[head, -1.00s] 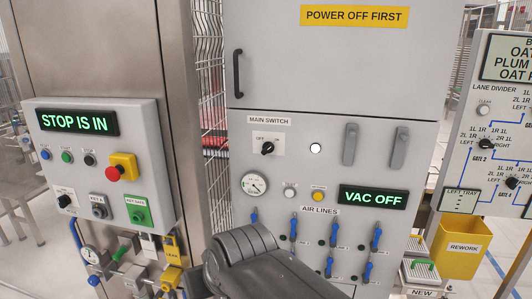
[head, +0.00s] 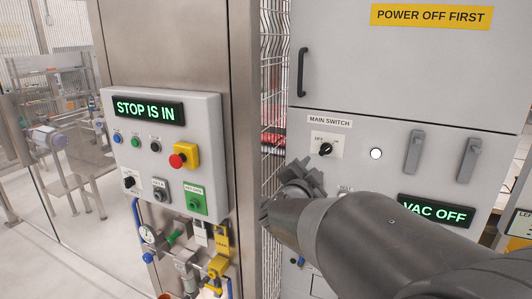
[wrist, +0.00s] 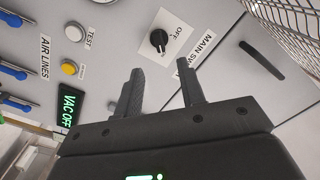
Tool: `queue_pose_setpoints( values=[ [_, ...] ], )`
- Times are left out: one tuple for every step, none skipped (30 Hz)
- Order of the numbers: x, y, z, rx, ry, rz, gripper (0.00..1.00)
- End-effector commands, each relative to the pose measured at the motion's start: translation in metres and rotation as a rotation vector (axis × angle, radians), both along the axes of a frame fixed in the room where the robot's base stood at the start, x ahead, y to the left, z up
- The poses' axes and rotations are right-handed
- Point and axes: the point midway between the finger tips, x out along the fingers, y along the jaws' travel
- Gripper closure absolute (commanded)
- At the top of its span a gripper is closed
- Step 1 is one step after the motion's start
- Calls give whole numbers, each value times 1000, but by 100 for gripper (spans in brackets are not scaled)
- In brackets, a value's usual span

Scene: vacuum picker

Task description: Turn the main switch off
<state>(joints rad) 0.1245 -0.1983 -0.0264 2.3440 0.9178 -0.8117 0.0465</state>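The main switch (head: 326,149) is a black rotary knob on a white plate below the "MAIN SWITCH" label, on the grey cabinet. Its pointer seems to lean up and right, towards the ON side, but it is small. The knob also shows in the wrist view (wrist: 158,40), with the OFF mark beside it. My gripper (wrist: 160,66) is open and empty, its two fingers apart and pointing towards the knob, not touching it. In the head view my gripper (head: 300,180) is just below and left of the switch plate.
A white lamp (head: 376,154) and two grey handles (head: 414,152) sit right of the switch. The display (head: 436,212) reads VAC OFF. The left panel's display (head: 148,110) reads STOP IS IN, above a red stop button (head: 178,160). A wire mesh (head: 274,80) stands between the cabinets.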

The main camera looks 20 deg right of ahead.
Motion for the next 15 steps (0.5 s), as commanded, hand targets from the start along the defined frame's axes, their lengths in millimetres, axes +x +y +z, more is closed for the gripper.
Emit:
queue_pose_setpoints(
  values=[
    [0, -3, 0, -1, -5, -16, 64],
    [0, -5, 0, 0, -8, -21, 64],
    [1, -7, 0, 0, -9, -25, 64],
    [3, -9, 0, -1, -9, -25, 64],
    [5, -10, 0, -1, -10, -26, 64],
    [8, -13, 0, -1, -10, -25, 64],
    [11, -16, 0, -1, -9, -25, 64],
    [14, -20, -1, 0, -9, -26, 64],
    [19, -25, 0, -1, -8, -25, 64],
    [23, -28, -1, -1, -7, -24, 64],
    [27, -32, -1, -1, -8, -24, 64],
    [32, -37, 0, -1, -9, -24, 64],
    [36, -41, -1, -2, -7, -25, 64],
    [39, -46, 0, -2, -7, -25, 64],
    [45, -50, -1, -2, -7, -23, 64]
  ],
)
